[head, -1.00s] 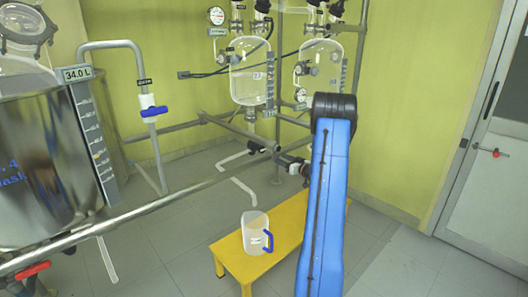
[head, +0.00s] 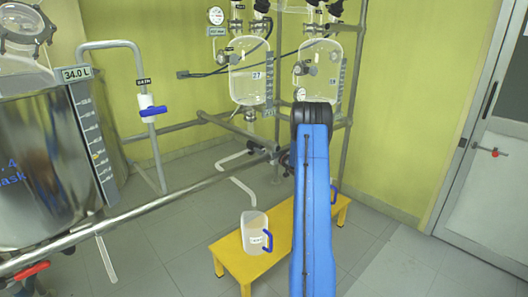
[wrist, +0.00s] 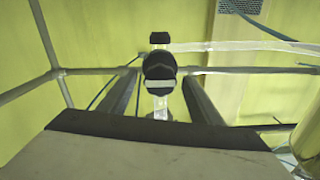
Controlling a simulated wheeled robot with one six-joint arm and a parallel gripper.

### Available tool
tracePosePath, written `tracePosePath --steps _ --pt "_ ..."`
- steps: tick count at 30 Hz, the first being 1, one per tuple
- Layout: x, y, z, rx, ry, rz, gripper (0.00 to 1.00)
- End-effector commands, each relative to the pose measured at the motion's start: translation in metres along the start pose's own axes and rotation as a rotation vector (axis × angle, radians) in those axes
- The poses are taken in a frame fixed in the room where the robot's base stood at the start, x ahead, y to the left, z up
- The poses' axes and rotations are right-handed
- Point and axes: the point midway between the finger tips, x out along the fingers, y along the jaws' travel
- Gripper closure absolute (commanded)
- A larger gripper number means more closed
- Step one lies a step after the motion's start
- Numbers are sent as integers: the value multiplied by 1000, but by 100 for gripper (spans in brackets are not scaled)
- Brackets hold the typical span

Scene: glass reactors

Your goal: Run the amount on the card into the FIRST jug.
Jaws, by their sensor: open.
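A translucent jug (head: 254,235) with a blue handle and a small unreadable label stands upright on the yellow bench (head: 222,251) in the head view. A second blue-handled jug (head: 334,189) is mostly hidden behind my blue arm. My gripper (wrist: 162,98) shows in the wrist view with its two dark fingers apart and nothing clasped. A black round valve knob (wrist: 159,66) on a clear fitting appears between and beyond the fingers; I cannot tell whether they touch it. In the head view my arm hides the gripper. I cannot make out a card.
Two glass reactors (head: 250,75) (head: 317,72) hang on a pipe frame at the back. A steel vessel (head: 38,160) with a 34.0 L display (head: 76,73) stands left, with a blue-handled valve (head: 153,111) beside it. A pipe rail crosses in front. Floor is clear at right.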

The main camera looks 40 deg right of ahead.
Motion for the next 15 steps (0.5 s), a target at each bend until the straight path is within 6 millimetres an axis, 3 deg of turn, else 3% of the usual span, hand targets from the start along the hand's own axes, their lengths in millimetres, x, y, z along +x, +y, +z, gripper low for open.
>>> tracePosePath --steps 5,10,15 --pt "0 0 0 0 0 0 43" --pt "0 0 0 0 0 0 81" --pt "0 0 0 -2 0 0 84"
